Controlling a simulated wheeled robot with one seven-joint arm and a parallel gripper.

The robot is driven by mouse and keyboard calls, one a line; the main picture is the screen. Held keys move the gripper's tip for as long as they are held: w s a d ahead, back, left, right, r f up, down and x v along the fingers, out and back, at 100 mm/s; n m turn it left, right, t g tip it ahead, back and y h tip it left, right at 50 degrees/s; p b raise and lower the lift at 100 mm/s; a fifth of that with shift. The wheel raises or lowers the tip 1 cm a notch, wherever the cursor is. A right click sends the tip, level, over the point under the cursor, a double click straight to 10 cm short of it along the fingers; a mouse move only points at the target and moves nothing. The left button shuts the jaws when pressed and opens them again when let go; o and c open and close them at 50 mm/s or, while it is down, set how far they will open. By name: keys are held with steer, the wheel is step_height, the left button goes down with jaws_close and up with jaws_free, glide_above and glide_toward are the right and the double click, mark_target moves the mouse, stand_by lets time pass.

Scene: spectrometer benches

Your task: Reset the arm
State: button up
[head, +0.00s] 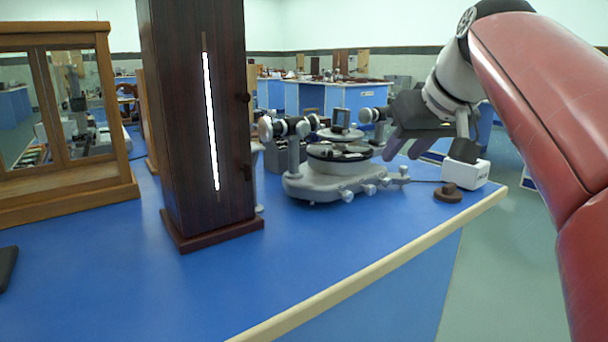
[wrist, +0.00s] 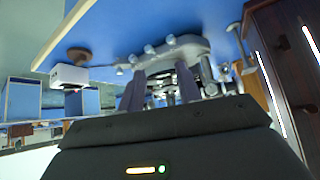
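My arm, with red and grey links, comes in from the right in the head view. My gripper (head: 403,150) hangs at its end, in front of the right side of a grey spectrometer (head: 340,178) in the picture. In the wrist view, the two purple-grey fingers of my gripper (wrist: 159,88) stand apart with nothing between them. The spectrometer (wrist: 172,52) shows beyond them, in an upside-down view. I cannot tell how far the fingers are from it.
A tall dark wooden lamp housing (head: 195,120) with a bright slit stands on the blue bench (head: 120,270). A glass-fronted wooden case (head: 65,190) is at left. A white box (head: 466,173) and a brown round piece (head: 448,193) sit near the bench's right edge. Open floor lies beyond.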

steer(key=s+f+m+g+h, duration=0.1)
steer(key=s+f, duration=0.9)
steer(key=f, duration=0.5)
steer(key=s+f+m+g+h, duration=0.1)
steer(key=s+f+m, duration=0.1)
steer(key=s+f, duration=0.8)
step_height(320, 180, down, 5)
steer(key=shift+a+r, duration=0.1)
steer(key=shift+a, duration=0.1)
steer(key=shift+w, duration=0.1)
